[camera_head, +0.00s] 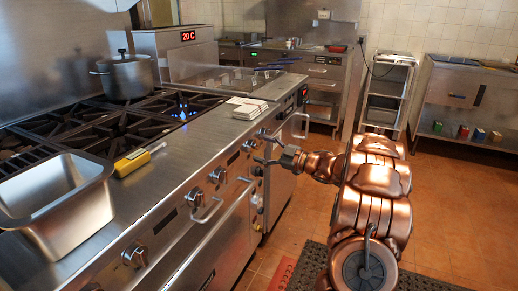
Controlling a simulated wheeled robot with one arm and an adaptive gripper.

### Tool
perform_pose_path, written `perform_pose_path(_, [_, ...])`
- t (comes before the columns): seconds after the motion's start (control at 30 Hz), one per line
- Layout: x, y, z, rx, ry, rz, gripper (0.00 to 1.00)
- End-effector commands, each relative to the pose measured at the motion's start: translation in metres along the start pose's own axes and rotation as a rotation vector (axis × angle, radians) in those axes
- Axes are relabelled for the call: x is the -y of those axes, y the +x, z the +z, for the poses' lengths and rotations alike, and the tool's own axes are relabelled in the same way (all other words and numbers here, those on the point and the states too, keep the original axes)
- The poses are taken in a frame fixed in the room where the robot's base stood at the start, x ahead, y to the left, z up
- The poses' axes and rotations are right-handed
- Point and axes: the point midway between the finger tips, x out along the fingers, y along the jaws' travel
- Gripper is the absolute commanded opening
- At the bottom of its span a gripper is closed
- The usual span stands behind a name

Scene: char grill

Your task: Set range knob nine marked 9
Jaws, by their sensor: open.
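The range front (175,215) runs along the left and carries several round metal knobs. One knob (136,256) is near the bottom, two more, a lower one (195,197) and an upper one (218,175), are mid-panel, and another knob (249,145) is farther along. No number 9 is legible, so I cannot tell which knob is nine. My gripper (262,148) is open at the panel's far part, its fingers spread toward the front beside the farther knob. I cannot tell whether it touches a knob. The fingers partly hide the panel there.
A steel pot (125,77) stands on the burners, with a blue flame (182,112) lit near it. A steel pan (75,225) and a yellow-handled tool (132,162) lie at the left front. Handles (207,211) jut from the range front. Tiled floor is open at right.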

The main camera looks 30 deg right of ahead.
Motion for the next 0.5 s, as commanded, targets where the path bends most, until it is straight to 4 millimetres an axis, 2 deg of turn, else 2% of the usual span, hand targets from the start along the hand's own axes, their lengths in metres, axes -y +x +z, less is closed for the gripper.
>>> perform_pose_path(0.3, [-0.001,-0.054,0.001,0.004,-0.001,0.002,0.74])
perform_pose_path(0.5, [0.0,-0.081,0.0,0.001,0.0,0.001,0.74])
